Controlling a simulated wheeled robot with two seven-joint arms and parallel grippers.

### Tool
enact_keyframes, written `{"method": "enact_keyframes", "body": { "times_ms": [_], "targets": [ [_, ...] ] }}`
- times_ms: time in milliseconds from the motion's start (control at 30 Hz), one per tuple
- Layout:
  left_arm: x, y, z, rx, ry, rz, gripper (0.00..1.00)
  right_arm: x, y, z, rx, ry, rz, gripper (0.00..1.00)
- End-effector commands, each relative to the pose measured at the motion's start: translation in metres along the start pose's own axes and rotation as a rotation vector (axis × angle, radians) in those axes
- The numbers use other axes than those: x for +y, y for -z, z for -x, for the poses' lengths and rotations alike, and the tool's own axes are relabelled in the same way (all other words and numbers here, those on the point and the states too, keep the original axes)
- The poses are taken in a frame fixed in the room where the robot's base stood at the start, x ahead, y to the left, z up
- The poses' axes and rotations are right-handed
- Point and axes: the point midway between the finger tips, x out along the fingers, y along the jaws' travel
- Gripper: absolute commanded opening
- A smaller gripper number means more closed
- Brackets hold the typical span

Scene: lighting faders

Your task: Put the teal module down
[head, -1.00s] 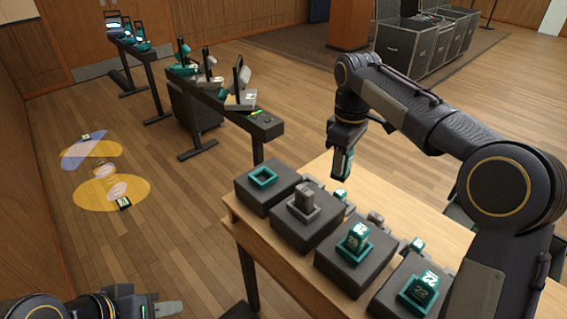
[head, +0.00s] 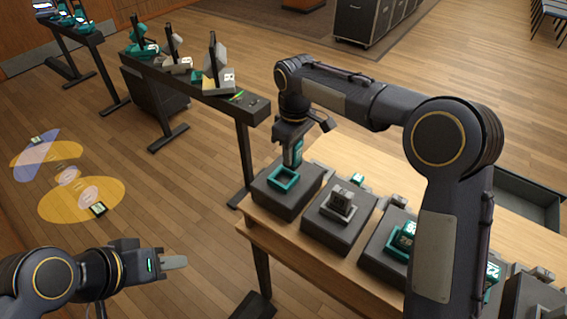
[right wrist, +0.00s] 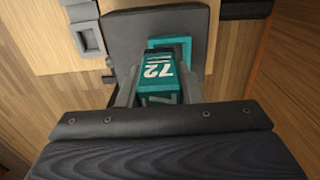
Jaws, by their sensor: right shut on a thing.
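The teal module (head: 294,153), marked 72 in the right wrist view (right wrist: 158,72), is held upright in my right gripper (head: 296,141). It is just above the empty teal square frame (head: 273,172) on the leftmost dark block. In the right wrist view the teal frame (right wrist: 184,43) shows partly behind the module, so I cannot tell whether they touch. My right gripper's fingers are on both sides of the module. My left gripper (head: 174,262) hangs over the floor at lower left, empty and away from the table; its finger gap cannot be made out.
On the wooden table (head: 262,240), neighbouring blocks hold a grey module (head: 343,194) in a grey frame and a teal module (head: 407,232). A dark stand (head: 226,102) with small devices is behind. Floor on the left is open, with coloured discs (head: 97,199).

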Motion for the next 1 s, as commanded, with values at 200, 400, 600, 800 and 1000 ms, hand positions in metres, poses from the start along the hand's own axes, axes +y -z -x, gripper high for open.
{"method": "enact_keyframes", "body": {
  "times_ms": [200,400,600,800,1000],
  "targets": [
    [0.002,0.002,0.004,0.000,0.000,0.000,0.36,-0.010,0.012,-0.018,0.000,-0.001,0.002,0.09],
    [0.004,0.004,0.008,0.000,0.000,0.000,0.36,-0.015,0.018,-0.042,-0.003,0.001,0.001,0.09],
    [0.004,0.004,0.009,0.000,0.000,0.000,0.36,-0.015,0.018,-0.058,0.001,0.000,0.001,0.09],
    [0.004,0.004,0.009,0.000,0.000,0.000,0.36,-0.015,0.018,-0.058,0.002,-0.001,0.001,0.09],
    [0.003,0.004,0.007,0.000,0.000,0.000,0.36,-0.015,0.018,-0.062,0.001,0.000,0.001,0.38]
  ]
}}
